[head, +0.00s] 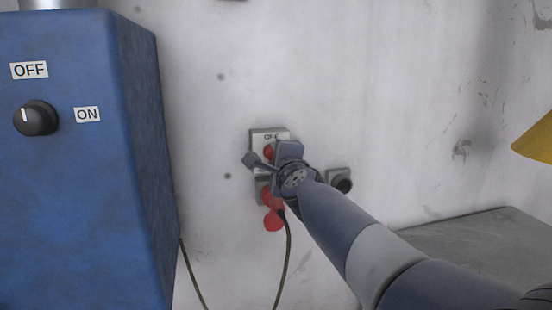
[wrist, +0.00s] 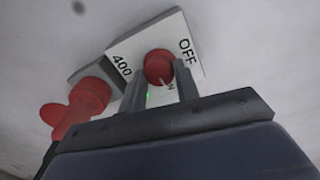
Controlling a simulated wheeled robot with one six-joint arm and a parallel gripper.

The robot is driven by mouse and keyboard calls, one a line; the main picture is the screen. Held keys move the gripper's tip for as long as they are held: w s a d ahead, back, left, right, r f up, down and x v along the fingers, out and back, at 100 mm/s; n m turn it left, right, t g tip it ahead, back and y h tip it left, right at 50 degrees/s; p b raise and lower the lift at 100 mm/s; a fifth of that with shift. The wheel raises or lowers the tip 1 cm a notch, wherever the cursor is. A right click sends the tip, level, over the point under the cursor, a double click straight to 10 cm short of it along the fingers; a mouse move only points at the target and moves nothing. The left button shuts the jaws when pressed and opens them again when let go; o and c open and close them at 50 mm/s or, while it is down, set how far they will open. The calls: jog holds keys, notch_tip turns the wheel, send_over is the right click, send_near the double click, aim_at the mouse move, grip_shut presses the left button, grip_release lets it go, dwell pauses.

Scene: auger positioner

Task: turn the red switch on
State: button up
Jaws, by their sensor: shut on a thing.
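The red switch (wrist: 158,66) is a round red knob on a pale plate (wrist: 193,28) on the wall. The plate bears the words OFF and 400, and part of another label shows between the fingers. In the head view the red switch (head: 268,152) shows in part behind my gripper (head: 270,163). In the wrist view the two fingers of my gripper (wrist: 160,80) stand on either side of the knob and are shut on it. Which way the knob is turned I cannot tell; its lower side is partly hidden.
A red socket or plug (wrist: 92,95) with a hanging red flap (head: 273,221) sits just below the switch plate, with a dark cable (head: 287,255). A grey box with a dark round part (head: 341,183) is to the right. A blue cabinet (head: 85,190) with a black knob (head: 37,118) stands left.

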jog(key=shift+f, duration=0.1)
dwell(0.3)
jog(key=o, duration=1)
jog(key=shift+s, duration=0.15)
jog(key=shift+p+v, duration=0.55)
jog(key=shift+v, duration=4.7)
jog(key=shift+b+x, duration=0.55)
jog(key=shift+x, duration=4.85)
